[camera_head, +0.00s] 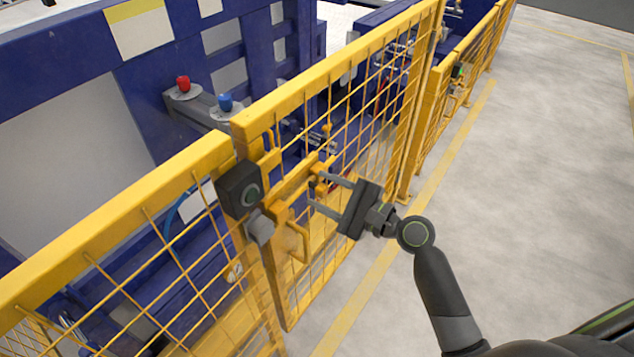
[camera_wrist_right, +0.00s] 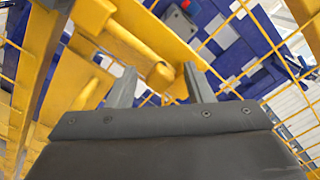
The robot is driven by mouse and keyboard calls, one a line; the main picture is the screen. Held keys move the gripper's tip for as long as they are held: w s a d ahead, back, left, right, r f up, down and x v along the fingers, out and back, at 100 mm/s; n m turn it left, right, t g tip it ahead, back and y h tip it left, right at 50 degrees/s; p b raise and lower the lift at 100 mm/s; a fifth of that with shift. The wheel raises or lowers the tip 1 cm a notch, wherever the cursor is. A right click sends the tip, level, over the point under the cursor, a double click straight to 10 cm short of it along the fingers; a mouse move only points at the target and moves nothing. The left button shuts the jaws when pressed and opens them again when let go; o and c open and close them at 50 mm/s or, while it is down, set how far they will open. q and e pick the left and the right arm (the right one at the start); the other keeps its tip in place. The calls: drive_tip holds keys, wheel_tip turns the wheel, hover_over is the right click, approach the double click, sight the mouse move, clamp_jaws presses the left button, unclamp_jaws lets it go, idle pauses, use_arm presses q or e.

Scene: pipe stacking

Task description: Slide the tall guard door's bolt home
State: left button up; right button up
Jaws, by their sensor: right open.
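The tall guard door (camera_head: 345,100) is a yellow frame with wire mesh, standing beside a fixed yellow mesh panel (camera_head: 130,240). Its bolt (camera_head: 318,170) is yellow, on a yellow plate near the door's edge; in the wrist view its rounded knob (camera_wrist_right: 161,76) shows between the finger tips. My right gripper (camera_head: 317,189) is open, its two grey fingers pointing at the bolt; it also shows in the right wrist view (camera_wrist_right: 160,82). I cannot tell whether a finger touches the knob, or how far the bolt reaches. My left gripper is not in view.
A dark box (camera_head: 238,188) with a round button and a grey block (camera_head: 260,228) sit at the door's edge. A yellow pull handle (camera_head: 300,242) is below the gripper. Blue machinery (camera_head: 140,95) is behind the fence. The grey floor (camera_head: 540,150) to the right is clear.

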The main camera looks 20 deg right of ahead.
sight(315, 187)
drive_tip(key=shift+x, duration=1.1)
clamp_jaws()
drive_tip(key=shift+r, duration=0.1)
